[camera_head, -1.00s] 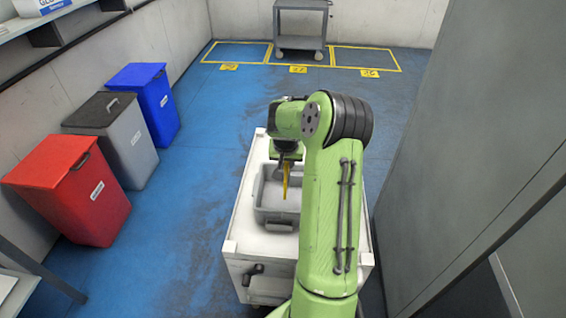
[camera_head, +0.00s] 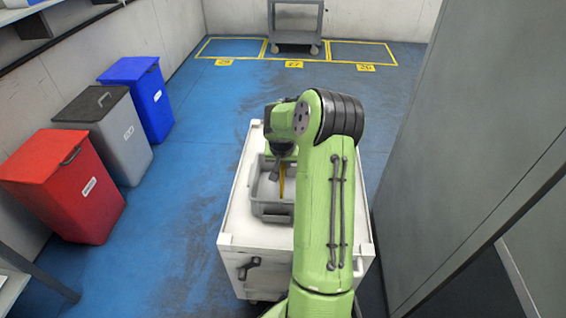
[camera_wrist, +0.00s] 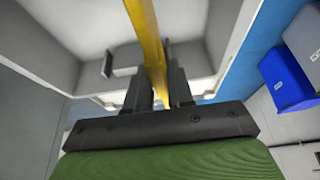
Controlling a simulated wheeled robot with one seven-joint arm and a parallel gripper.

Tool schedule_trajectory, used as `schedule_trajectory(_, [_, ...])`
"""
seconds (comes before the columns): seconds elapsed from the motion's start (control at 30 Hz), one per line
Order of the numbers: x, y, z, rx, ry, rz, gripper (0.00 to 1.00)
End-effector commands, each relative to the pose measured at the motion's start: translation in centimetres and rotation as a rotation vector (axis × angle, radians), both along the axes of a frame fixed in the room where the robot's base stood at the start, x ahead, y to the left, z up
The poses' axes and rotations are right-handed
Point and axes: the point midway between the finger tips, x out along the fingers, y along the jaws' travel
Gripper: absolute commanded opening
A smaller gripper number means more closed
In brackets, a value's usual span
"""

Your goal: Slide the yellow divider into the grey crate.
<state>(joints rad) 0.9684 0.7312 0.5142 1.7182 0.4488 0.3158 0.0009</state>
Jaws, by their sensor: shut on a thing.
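The grey crate (camera_head: 272,211) stands on the white cart in front of me, partly hidden by my arm. The yellow divider (camera_head: 282,178) shows as a thin upright strip over the crate's interior. In the wrist view the divider (camera_wrist: 146,35) runs between the fingers of my gripper (camera_wrist: 165,88), which is shut on it. The crate's pale interior (camera_wrist: 88,22) lies beyond the fingers there. My gripper is at the crate's far part in the head view. I cannot tell how deep the divider's lower edge sits or whether it touches the crate.
The white cart top (camera_head: 238,222) has bare room left of and before the crate. Red (camera_head: 75,190), grey (camera_head: 118,140) and blue (camera_head: 148,100) bins stand on the left. A grey cabinet (camera_head: 450,120) rises close on the right. A grey trolley (camera_head: 296,20) stands at the back.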

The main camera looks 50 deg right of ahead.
Motion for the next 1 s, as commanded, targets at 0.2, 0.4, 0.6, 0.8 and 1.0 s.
schedule_trajectory(0.2, [0.0,0.0,-0.1,0.001,-0.001,0.0,0.0])
schedule_trajectory(0.4, [0.0,0.0,-0.3,0.0,0.0,0.0,0.0])
schedule_trajectory(0.6, [0.0,0.0,-0.7,0.0,0.0,0.0,0.0])
schedule_trajectory(0.8, [0.0,0.0,-1.9,0.0,-0.001,0.001,0.0])
schedule_trajectory(1.0, [0.0,0.0,-2.9,0.0,0.0,0.001,0.0])
